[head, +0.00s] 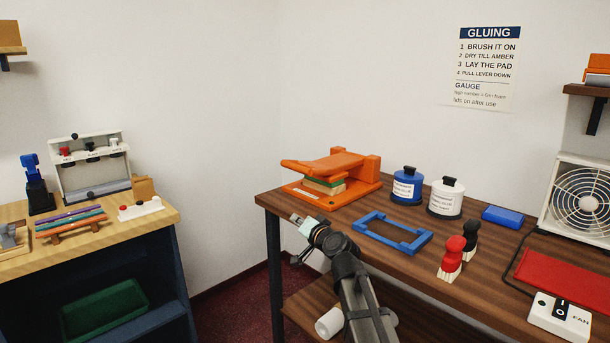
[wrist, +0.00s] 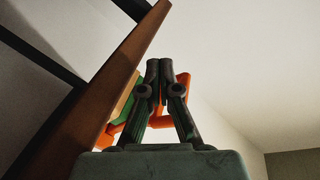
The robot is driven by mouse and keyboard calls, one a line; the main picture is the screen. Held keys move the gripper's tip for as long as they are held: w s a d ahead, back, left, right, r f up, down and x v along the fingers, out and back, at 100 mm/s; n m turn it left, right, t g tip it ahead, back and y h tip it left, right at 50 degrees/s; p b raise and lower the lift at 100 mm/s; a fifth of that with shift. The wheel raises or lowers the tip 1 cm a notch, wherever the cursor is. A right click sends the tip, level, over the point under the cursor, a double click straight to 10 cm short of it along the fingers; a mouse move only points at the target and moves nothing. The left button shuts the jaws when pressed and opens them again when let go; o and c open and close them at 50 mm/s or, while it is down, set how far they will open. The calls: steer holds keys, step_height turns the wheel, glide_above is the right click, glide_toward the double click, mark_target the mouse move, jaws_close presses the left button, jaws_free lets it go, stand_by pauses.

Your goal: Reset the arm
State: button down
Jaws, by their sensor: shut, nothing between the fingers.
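My gripper (head: 297,219) is at the front left edge of the dark wood table (head: 330,222), in front of the orange press, with my arm reaching up from the bottom of the head view. In the wrist view its fingers (wrist: 160,68) are together with nothing between them. The orange press (head: 345,165) stands at the table's back left corner with a green and tan stack (head: 324,186) under its upper plate. In the wrist view parts of the press (wrist: 184,80) show behind the fingers, and the table's edge (wrist: 118,75) runs along their left, apart from them.
A lower shelf (head: 320,300) holds a white roll (head: 329,324). A light wood counter (head: 100,235) stands left across a gap.

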steer(key=s+d+f+n+g+h+p, duration=0.1)
steer(key=s+f+g+p, duration=0.25)
steer(key=f, duration=0.75)
steer(key=s+d+f+g+h+p, duration=0.15)
steer(key=s+f, duration=0.25)
steer(key=f, duration=0.6)
steer(key=s+d+f+g+h+p, duration=0.1)
steer(key=s+d+f+g+p, duration=0.15)
steer(key=s+f, duration=0.4)
steer(key=s+d+f+g+h+p, duration=0.1)
steer(key=s+d+f+g+p, duration=0.15)
steer(key=s+f, duration=0.45)
steer(key=s+d+f+n+g+h+p, duration=0.1)
steer(key=s+d+f+g+p, duration=0.25)
steer(key=s, duration=0.45)
steer(key=s+d+f+g+p, duration=0.2)
steer(key=s+f, duration=0.3)
steer(key=s, duration=0.3)
steer(key=s+d+g+h+p, duration=0.1)
steer(key=s+d+g+p, duration=0.1)
steer(key=s, duration=1)
steer(key=s+d+n+g+h+p, duration=0.1)
steer(key=s+d+g+h+p, duration=0.1)
steer(key=s, duration=1)
steer(key=shift+s+d+g+p, duration=0.25)
steer(key=shift+d+g+p, duration=0.2)
steer(key=shift+d+g, duration=0.55)
steer(key=shift+w, duration=0.1)
